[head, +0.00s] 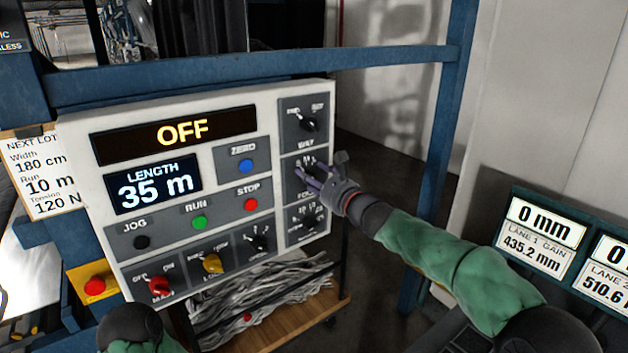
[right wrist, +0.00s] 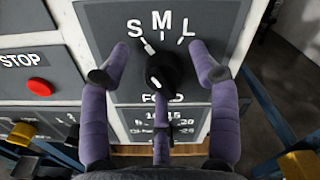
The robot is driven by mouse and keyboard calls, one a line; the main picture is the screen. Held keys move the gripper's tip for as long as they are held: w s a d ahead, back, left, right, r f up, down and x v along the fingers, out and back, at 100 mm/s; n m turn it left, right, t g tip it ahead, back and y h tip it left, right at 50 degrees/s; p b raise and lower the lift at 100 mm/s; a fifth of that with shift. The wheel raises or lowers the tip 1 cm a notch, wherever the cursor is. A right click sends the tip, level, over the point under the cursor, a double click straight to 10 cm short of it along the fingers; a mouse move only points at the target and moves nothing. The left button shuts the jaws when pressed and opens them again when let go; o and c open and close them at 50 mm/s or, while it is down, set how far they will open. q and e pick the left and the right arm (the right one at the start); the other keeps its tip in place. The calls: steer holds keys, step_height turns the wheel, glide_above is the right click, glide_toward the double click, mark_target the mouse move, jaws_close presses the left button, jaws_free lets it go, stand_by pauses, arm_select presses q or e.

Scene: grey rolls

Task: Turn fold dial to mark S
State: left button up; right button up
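The fold dial (right wrist: 160,72) is a black knob with a white pointer, under the letters S, M and L. The pointer leans up and left, toward S. My right gripper (right wrist: 163,62) is open in the right wrist view, with one purple finger on each side of the dial and a third below it. The side fingers stand apart from the knob; I cannot tell whether the lower one touches it. In the head view my right gripper (head: 318,178) covers most of the fold dial. My left gripper is not in view.
The white control panel (head: 80,190) carries a red stop button (head: 251,204), an upper-right dial (head: 309,124) and a lower-right dial (head: 305,222). Its display reads OFF and its length display (head: 155,185) 35 m. A blue frame post (head: 447,130) stands right of the panel.

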steer(key=shift+f, duration=0.25)
steer(key=shift+d, duration=0.1)
steer(key=v, duration=1.2)
steer(key=shift+r, duration=0.15)
